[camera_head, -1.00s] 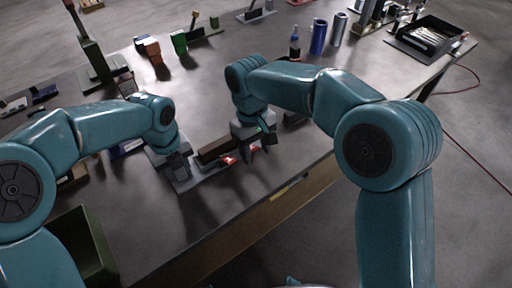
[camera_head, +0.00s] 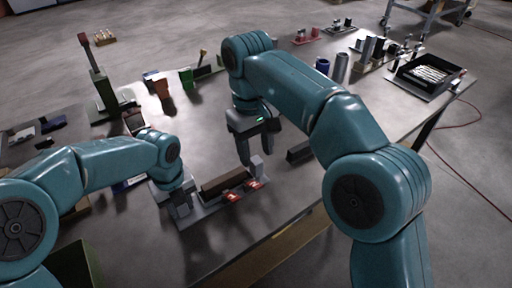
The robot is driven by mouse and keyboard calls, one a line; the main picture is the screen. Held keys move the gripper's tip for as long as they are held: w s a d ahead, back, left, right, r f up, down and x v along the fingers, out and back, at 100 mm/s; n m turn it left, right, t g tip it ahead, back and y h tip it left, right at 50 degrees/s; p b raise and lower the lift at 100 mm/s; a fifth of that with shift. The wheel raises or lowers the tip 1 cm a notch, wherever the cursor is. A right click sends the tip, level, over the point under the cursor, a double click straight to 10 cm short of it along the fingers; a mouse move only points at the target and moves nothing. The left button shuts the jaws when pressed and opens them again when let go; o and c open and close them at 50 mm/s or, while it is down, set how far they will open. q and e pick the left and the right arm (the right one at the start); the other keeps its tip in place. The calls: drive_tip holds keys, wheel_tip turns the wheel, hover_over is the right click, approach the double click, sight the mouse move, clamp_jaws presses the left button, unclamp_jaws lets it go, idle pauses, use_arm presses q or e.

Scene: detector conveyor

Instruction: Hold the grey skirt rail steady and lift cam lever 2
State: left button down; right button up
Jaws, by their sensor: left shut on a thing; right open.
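A low assembly with a dark brown block (camera_head: 225,181) on a grey rail (camera_head: 212,207) lies near the table's front edge. Two small red parts with pale marks, apparently the cam levers, sit along its front side: the left one (camera_head: 232,196) and the right one (camera_head: 255,184). Which is lever 2, and whether either is lifted, I cannot tell. My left gripper (camera_head: 180,208) is shut on the rail's left end, its grip partly hidden by its own fingers. My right gripper (camera_head: 260,150) is open and empty, above and behind the assembly's right end, beside a small grey upright block (camera_head: 257,166).
A dark bar (camera_head: 300,151) lies right of the assembly. A green post stand (camera_head: 104,92), an orange-brown cup (camera_head: 162,88) and a green block (camera_head: 186,77) stand farther back. A blue can (camera_head: 322,66) and a black tray (camera_head: 425,78) are at right. The middle table is mostly clear.

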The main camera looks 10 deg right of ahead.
use_arm(q)
drive_tip(key=c, duration=0.6)
unclamp_jaws()
drive_tip(key=shift+c, duration=0.2)
